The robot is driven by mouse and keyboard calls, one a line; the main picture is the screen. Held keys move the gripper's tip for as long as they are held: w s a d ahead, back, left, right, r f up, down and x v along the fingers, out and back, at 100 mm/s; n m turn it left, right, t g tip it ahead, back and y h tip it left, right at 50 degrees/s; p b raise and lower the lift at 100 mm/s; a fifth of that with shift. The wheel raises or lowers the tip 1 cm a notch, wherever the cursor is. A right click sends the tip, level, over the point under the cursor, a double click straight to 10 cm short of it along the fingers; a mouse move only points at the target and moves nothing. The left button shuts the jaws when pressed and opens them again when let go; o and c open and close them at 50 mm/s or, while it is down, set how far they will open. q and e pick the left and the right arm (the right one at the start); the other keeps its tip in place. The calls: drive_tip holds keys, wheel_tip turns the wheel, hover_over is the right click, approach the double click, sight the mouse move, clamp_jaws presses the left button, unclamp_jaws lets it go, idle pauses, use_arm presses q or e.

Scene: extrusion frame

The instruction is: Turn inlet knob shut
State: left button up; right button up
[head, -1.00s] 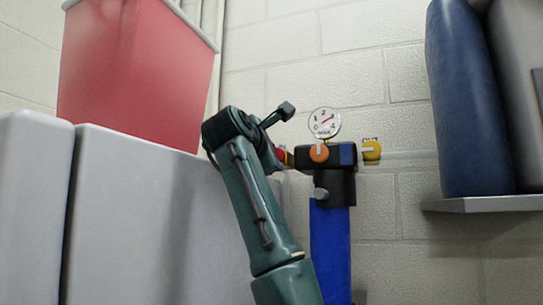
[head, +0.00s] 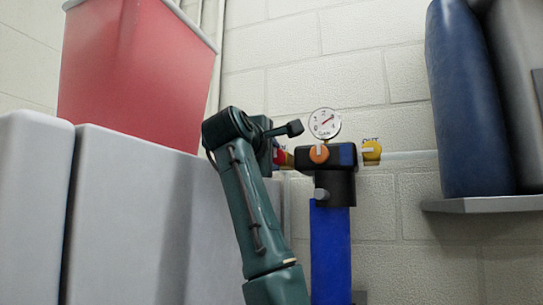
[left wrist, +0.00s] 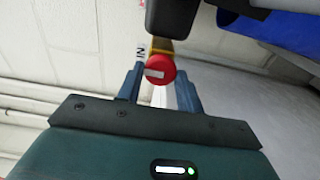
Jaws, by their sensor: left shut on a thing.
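The inlet knob (left wrist: 160,70) is red with a white bar across its face, beside an "IN" label in the left wrist view. My left gripper (left wrist: 160,84) is shut on it, with one finger on each side. In the head view only a bit of the red knob (head: 283,157) shows behind my left wrist, and the fingers are mostly hidden. The knob sits at the left of a black filter head (head: 341,180) on a blue housing (head: 330,255). My right gripper is in neither view.
A round gauge (head: 324,123) stands above an orange knob (head: 319,153). Grey tanks (head: 135,220) and a red bin (head: 135,75) are on the left. A shelf (head: 480,204) holds a blue cylinder (head: 468,100).

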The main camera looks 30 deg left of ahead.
use_arm(q)
drive_tip(key=o, duration=1)
drive_tip(key=shift+s, duration=0.1)
drive_tip(key=shift+s+d+b, duration=0.1)
drive_tip(key=shift+s+b, duration=0.2)
drive_tip(key=b+v, duration=0.4)
drive_tip(key=v, duration=0.8)
drive_tip(key=shift+s, duration=0.2)
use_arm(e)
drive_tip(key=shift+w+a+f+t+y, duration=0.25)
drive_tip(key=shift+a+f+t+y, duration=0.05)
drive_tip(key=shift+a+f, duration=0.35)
use_arm(q)
drive_tip(key=shift+f, duration=0.1)
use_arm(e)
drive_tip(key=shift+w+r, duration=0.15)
